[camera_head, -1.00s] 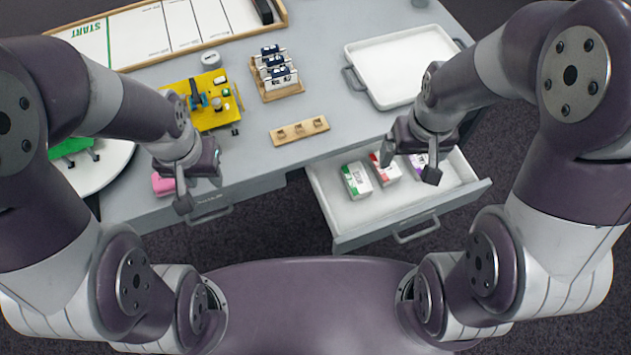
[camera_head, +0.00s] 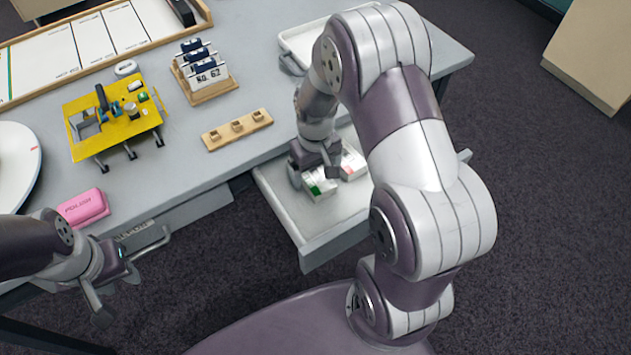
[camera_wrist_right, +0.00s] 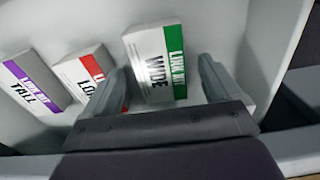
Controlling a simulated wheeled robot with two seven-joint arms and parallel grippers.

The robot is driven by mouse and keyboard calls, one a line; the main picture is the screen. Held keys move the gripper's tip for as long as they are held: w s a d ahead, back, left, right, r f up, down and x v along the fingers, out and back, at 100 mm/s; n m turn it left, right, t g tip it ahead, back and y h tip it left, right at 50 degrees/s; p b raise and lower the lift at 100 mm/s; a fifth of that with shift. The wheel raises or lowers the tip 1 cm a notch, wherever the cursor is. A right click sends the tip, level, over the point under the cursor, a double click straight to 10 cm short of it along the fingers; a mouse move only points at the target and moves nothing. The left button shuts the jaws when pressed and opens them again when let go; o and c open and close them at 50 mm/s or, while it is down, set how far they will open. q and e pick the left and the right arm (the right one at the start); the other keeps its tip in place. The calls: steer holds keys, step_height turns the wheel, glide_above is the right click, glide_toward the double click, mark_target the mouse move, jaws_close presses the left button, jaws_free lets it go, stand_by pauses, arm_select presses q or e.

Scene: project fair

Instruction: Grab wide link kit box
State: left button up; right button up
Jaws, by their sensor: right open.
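The wide link kit box, white with a green band and the word WIDE, lies in the open drawer; it shows in the right wrist view (camera_wrist_right: 152,68) and partly in the head view (camera_head: 318,187). My right gripper (camera_wrist_right: 160,88) is open, its two fingers on either side of the wide box. In the head view my right gripper (camera_head: 318,165) is over the drawer and hides part of the boxes. My left gripper (camera_head: 115,290) is in front of the table at the lower left; its jaw opening is unclear.
A red-banded box (camera_wrist_right: 88,72) lies close beside the left finger, with a purple-banded TALL box (camera_wrist_right: 32,82) further left. The drawer (camera_head: 290,215) has walls around them. A pink block (camera_head: 84,208), yellow stand (camera_head: 120,125) and wooden holder (camera_head: 237,130) are on the table.

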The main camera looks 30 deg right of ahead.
step_height(320, 180, down, 2)
steer(key=shift+f, duration=0.2)
steer(key=shift+r, duration=0.1)
steer(key=c, duration=1.1)
